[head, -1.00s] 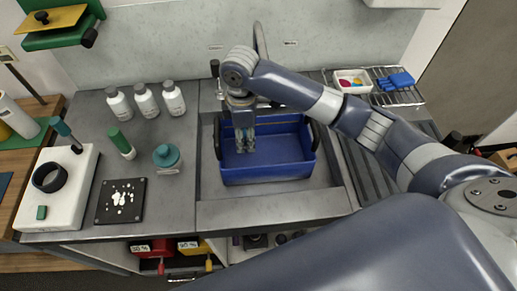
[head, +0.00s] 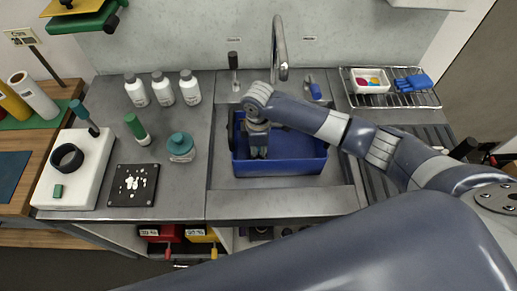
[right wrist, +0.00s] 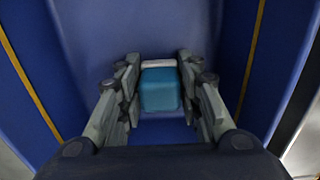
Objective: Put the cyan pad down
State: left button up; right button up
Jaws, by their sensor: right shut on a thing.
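The cyan pad (right wrist: 160,92) is a small block between the fingers of my right gripper (right wrist: 159,98) in the right wrist view, with a pale strip along its far edge. The right gripper is shut on it. In the head view the right gripper (head: 259,153) points down inside the blue tub (head: 285,167), towards its left part, and the pad cannot be made out there. The tub's blue floor lies below the pad; whether they touch cannot be told. My left gripper is not in view.
The tub sits in the sink under a tap (head: 279,50). A wire rack (head: 418,100) holds a white tray (head: 368,74) and a blue item. White bottles (head: 162,88), a teal-lidded jar (head: 181,147) and a black plate (head: 133,185) stand left of the sink.

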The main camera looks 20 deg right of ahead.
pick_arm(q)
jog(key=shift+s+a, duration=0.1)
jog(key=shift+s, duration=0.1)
pick_arm(e)
jog(key=shift+f, duration=0.1)
jog(key=o, duration=0.9)
jog(key=shift+c, duration=0.2)
jog(key=shift+o, duration=0.9)
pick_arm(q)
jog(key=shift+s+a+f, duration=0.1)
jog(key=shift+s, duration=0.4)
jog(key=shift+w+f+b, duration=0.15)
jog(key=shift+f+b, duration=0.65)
pick_arm(e)
notch_tip(320, 180, up, 12)
jog(key=shift+r, duration=0.15)
